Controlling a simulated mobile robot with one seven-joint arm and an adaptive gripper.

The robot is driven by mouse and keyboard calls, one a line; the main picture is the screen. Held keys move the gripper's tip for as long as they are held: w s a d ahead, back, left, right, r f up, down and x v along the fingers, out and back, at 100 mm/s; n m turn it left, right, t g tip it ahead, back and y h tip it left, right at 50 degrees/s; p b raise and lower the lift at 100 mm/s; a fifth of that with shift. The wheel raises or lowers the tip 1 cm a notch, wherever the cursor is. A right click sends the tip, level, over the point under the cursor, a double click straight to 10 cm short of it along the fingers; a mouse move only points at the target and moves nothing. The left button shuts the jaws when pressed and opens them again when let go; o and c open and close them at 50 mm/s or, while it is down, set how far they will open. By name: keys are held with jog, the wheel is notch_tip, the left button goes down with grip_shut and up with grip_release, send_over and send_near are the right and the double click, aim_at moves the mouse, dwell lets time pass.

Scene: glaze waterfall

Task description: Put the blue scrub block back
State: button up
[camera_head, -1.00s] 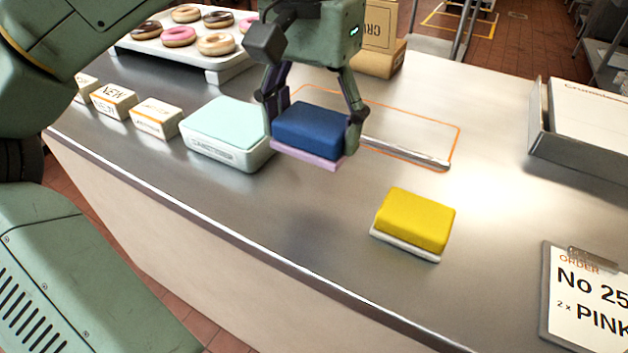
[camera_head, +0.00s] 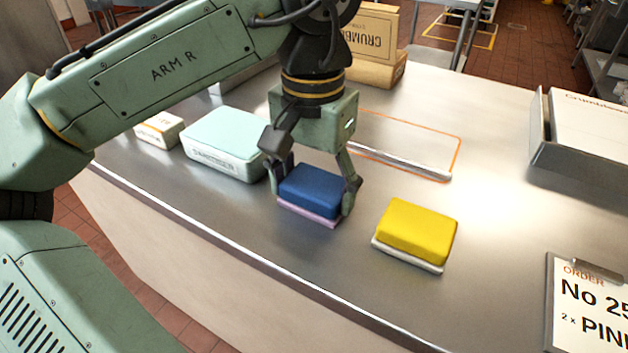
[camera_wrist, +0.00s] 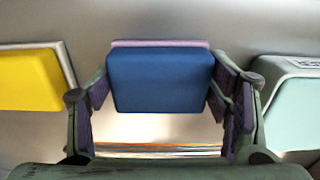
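The blue scrub block (camera_head: 311,186), with a pinkish-lilac pad under it, is between the fingers of my gripper (camera_head: 311,195), low over the metal counter. I cannot tell whether its underside touches the counter. In the wrist view the blue block (camera_wrist: 160,80) sits level between both finger pads of my gripper (camera_wrist: 160,95), which close on its two sides. The yellow block (camera_head: 417,231) with a white pad lies on the counter to its right. It also shows at the left of the wrist view (camera_wrist: 28,80).
A pale mint lidded tub (camera_head: 226,140) stands left of the blue block. A small labelled box (camera_head: 159,129) is farther left. An orange outline with a metal bar (camera_head: 405,165) lies behind. A white carton (camera_head: 585,140) and order clipboard (camera_head: 590,305) are at right.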

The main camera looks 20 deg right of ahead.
aim_at(314, 184)
jog(key=o, duration=0.5)
jog(key=shift+c, duration=0.2)
notch_tip(314, 184, up, 12)
jog(key=p, duration=0.1)
jog(key=shift+r, duration=0.15)
